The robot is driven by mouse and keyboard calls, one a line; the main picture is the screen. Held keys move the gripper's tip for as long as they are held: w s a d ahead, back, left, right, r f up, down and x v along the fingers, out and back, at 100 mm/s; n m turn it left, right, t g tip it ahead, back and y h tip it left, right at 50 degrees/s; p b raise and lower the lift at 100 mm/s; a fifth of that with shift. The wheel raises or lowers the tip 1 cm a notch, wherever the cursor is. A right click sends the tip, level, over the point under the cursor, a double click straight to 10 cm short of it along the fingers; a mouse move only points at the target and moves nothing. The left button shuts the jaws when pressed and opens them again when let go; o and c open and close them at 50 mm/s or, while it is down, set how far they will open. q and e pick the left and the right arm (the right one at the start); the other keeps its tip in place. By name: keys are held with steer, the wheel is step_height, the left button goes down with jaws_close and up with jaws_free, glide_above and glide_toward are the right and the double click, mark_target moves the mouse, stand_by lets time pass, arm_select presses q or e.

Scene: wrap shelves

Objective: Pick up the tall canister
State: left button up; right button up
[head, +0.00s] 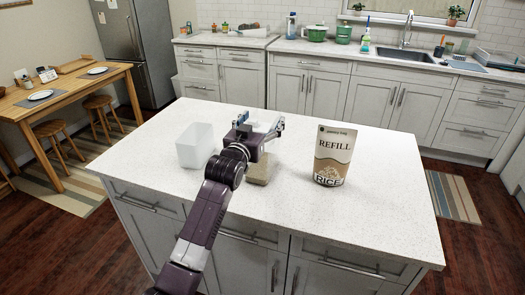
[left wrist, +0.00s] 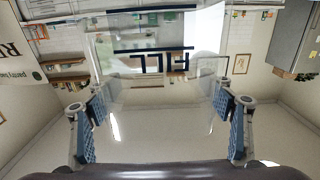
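The tall canister (head: 262,168) is clear and stands on the island counter, partly hidden behind my left gripper in the head view. In the left wrist view the see-through canister (left wrist: 150,85) fills the middle, with dark lines and the letters "FILL" on it. My left gripper (head: 262,127) is at the canister's upper part. Its blue-padded fingers (left wrist: 162,125) are wide apart, one toward each side of the canister. I cannot tell whether either finger touches it. My right gripper is in neither view.
A rice refill pouch (head: 333,157) stands upright to the right of the canister. A white open bin (head: 194,146) stands close on the left. The island counter (head: 390,215) is clear at its right and front. A wooden table (head: 62,92) is further left.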

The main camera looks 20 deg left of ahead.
arm_select(q)
steer(key=c, duration=1.7)
steer(key=shift+r, duration=0.1)
jaws_close()
